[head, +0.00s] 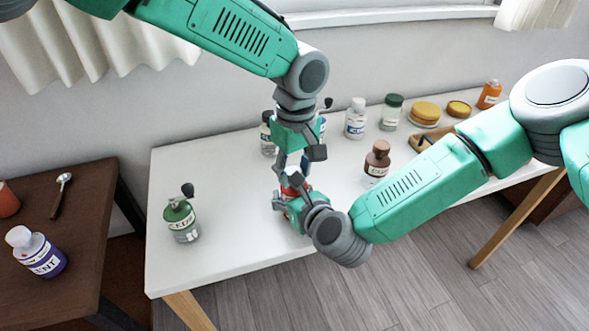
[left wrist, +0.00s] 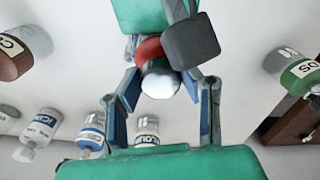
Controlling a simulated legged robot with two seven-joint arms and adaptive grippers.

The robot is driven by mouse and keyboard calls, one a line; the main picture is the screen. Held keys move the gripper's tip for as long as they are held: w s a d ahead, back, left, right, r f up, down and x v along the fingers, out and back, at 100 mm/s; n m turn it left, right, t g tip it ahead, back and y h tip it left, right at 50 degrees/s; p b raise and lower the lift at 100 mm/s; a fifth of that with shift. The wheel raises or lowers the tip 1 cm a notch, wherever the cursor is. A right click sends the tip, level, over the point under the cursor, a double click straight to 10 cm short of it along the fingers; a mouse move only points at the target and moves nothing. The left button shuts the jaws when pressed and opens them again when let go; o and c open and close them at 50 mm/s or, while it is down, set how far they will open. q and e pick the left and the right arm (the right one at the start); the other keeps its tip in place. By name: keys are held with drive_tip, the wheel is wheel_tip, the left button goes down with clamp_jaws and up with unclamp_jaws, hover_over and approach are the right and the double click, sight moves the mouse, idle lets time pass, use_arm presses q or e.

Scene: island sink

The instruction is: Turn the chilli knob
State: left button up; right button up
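A red container (head: 291,182), its label hidden, shows between my two grippers over the front of the white table. Its rounded silver-white top (left wrist: 160,82) faces the left wrist camera, with the red body (left wrist: 149,50) behind it. My left gripper (head: 297,163) points down from above; in the left wrist view its blue-padded fingers (left wrist: 163,92) stand open on either side of the top, with gaps visible.
A green bottle (head: 181,221) with a dark crank stands at the table's left. A brown bottle (head: 377,163) is right of the grippers. Several bottles and yellow-lidded jars (head: 425,113) line the back. A dark side table (head: 88,230) holds a purple-white bottle (head: 42,258).

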sight(294, 170)
use_arm(q)
drive_tip(key=m, duration=0.5)
drive_tip(key=shift+m, duration=0.3)
drive_tip(key=o, duration=1.2)
drive_tip(key=shift+c, duration=0.2)
wheel_tip(294, 170, up, 12)
drive_tip(key=shift+w, duration=0.1)
